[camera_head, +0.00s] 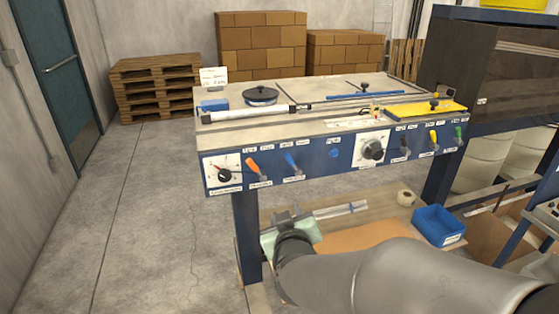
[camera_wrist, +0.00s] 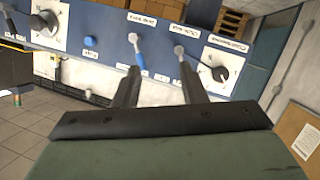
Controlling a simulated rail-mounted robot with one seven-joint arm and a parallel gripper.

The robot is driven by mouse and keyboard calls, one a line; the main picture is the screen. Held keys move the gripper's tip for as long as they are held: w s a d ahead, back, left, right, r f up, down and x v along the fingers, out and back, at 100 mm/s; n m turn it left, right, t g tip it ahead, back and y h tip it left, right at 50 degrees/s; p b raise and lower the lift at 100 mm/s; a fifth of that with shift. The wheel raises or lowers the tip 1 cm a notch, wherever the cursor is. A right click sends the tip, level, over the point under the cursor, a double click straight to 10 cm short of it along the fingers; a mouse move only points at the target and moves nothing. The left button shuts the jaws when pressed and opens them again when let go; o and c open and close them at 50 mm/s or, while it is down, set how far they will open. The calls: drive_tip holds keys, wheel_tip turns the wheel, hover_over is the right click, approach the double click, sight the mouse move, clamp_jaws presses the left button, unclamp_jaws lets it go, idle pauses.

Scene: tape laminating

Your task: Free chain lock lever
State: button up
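Coloured levers sit on the blue front panel (camera_head: 320,158): an orange lever (camera_head: 255,166), a blue lever (camera_head: 291,162), a black lever (camera_head: 404,145), a yellow lever (camera_head: 433,137) and a green lever (camera_head: 458,133). Their labels are too small to read, so I cannot tell which is the chain lock lever. My gripper (camera_wrist: 160,78) is open and points at the panel in the wrist view. Its left finger overlaps the end of the blue lever (camera_wrist: 139,60); contact is unclear. Its right finger hides most of another lever (camera_wrist: 180,50).
A dial (camera_head: 224,175) sits left of the levers, with a blue button (camera_head: 334,152) and a large knob (camera_head: 373,150) at mid-panel. My arm is below the panel, above a lower shelf with a blue bin (camera_head: 438,226) and a tape roll (camera_head: 406,197). Floor at left is clear.

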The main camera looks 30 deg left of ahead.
sight(251, 165)
drive_tip(key=s+a+r+n+t+y, duration=0.2)
drive_tip(key=s+a+r+t, duration=0.1)
drive_tip(key=s+a, duration=0.3)
drive_tip(key=p+x, duration=0.1)
drive_tip(key=x, duration=0.5)
drive_tip(key=p+x, duration=0.1)
drive_tip(key=x, duration=0.5)
drive_tip(key=p+x, duration=0.1)
drive_tip(key=x, duration=0.5)
drive_tip(key=shift+w+f, duration=0.25)
drive_tip(key=shift+f, duration=0.15)
clamp_jaws()
